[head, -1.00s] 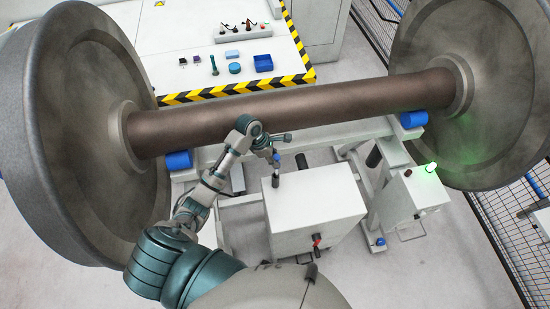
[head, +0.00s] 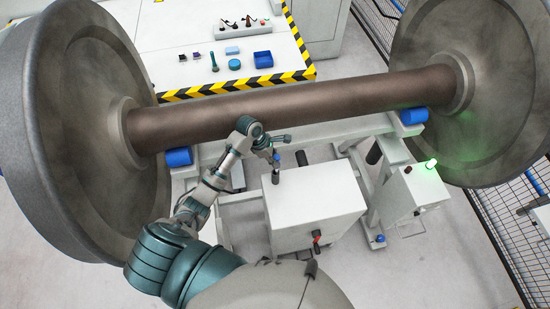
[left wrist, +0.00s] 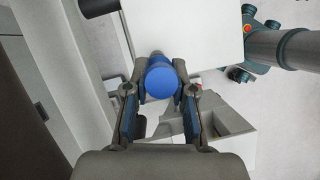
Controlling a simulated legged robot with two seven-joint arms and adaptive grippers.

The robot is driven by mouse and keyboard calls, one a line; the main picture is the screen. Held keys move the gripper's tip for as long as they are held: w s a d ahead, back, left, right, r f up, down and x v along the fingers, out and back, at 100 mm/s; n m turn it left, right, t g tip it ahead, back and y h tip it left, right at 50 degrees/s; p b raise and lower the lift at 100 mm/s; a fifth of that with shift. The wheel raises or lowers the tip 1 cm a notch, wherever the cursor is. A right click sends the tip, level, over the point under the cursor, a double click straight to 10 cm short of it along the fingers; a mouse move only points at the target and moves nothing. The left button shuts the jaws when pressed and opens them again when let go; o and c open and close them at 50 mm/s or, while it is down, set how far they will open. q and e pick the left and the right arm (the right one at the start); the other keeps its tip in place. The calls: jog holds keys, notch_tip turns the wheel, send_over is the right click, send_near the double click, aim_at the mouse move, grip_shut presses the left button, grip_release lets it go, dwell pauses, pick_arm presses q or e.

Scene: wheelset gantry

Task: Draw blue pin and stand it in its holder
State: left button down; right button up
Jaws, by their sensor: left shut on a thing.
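The blue pin (left wrist: 160,83) shows in the left wrist view as a round blue head with a blue body behind it, seen nearly end-on. My left gripper (left wrist: 160,95) has its two fingers on either side of the pin and is shut on it. In the head view, my left gripper (head: 281,152) is in front of the axle, by the left edge of a white box (head: 318,205). Whether the pin's lower end is still in a seat is hidden. I cannot tell which part is the pin's holder. My right gripper is not in view.
The brown axle (head: 290,110) with its large wheels lies just beyond my left arm. A white bench (head: 205,85) behind it carries a dark peg (head: 214,62), a blue disc (head: 235,64) and a blue tray (head: 263,59). A stand with a green lamp (head: 431,163) is at right.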

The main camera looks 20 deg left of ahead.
pick_arm(q)
jog(key=shift+f, duration=0.1)
jog(key=c, duration=0.9)
grip_release()
jog(key=v, duration=1.1)
jog(key=shift+a+r, duration=0.25)
jog(key=shift+r, duration=0.1)
jog(key=shift+f, duration=0.1)
